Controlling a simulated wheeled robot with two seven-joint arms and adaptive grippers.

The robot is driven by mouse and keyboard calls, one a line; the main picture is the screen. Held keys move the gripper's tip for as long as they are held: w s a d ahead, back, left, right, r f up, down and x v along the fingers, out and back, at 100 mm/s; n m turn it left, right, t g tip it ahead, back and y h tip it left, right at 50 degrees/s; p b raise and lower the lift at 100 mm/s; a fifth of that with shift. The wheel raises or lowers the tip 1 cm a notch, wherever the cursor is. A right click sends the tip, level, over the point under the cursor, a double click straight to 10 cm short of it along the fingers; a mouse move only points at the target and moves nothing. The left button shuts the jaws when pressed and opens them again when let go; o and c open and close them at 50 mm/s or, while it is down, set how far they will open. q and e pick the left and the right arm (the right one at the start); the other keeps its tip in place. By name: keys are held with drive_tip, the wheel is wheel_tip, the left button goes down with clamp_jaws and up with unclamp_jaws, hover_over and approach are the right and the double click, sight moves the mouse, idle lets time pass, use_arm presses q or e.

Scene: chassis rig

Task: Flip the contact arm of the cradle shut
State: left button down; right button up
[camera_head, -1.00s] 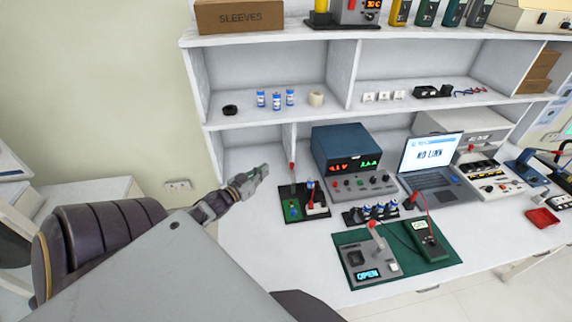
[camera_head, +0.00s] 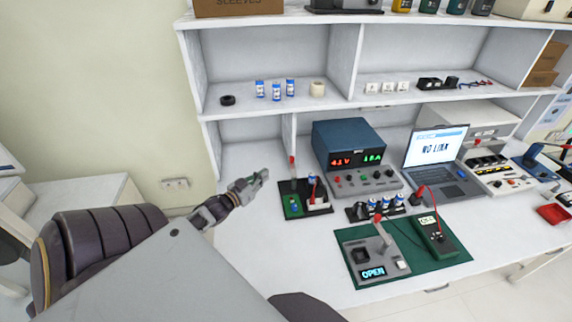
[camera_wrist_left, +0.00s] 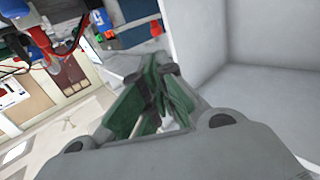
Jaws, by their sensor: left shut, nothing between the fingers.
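A grey unit (camera_head: 358,265) with a lit "OPEN" display sits on a green mat (camera_head: 433,262) at the bench front; its red-tipped lever (camera_head: 382,236) stands raised. Behind it to the left, a dark board (camera_head: 316,211) carries a small green circuit board and another upright red-tipped lever (camera_head: 293,170). I cannot tell for sure which lever is the cradle's contact arm. My left gripper (camera_head: 263,175) is shut and empty, left of the dark board and apart from it. Its green-padded fingers show in the left wrist view (camera_wrist_left: 168,105). My right gripper is not in view.
A blue power supply (camera_head: 348,145), a laptop (camera_head: 437,160) and a rack of blue cells (camera_head: 376,208) stand behind the mat. A green meter (camera_head: 432,235) with a red lead lies on the mat. Shelves (camera_head: 262,112) overhang the back. The bench front left is clear.

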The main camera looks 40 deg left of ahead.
use_arm(q)
drive_tip(key=shift+f, duration=0.3)
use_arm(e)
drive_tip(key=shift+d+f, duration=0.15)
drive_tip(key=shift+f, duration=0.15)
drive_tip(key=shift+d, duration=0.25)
use_arm(q)
drive_tip(key=shift+w, duration=0.2)
approach(293, 166)
drive_tip(key=w+a+r, duration=0.2)
drive_tip(key=w+r, duration=0.1)
drive_tip(key=w, duration=0.4)
drive_tip(key=shift+w+r, duration=0.2)
drive_tip(key=shift+r, duration=0.2)
idle(0.6)
drive_tip(key=shift+w+d, duration=0.1)
drive_tip(key=shift+w, duration=0.05)
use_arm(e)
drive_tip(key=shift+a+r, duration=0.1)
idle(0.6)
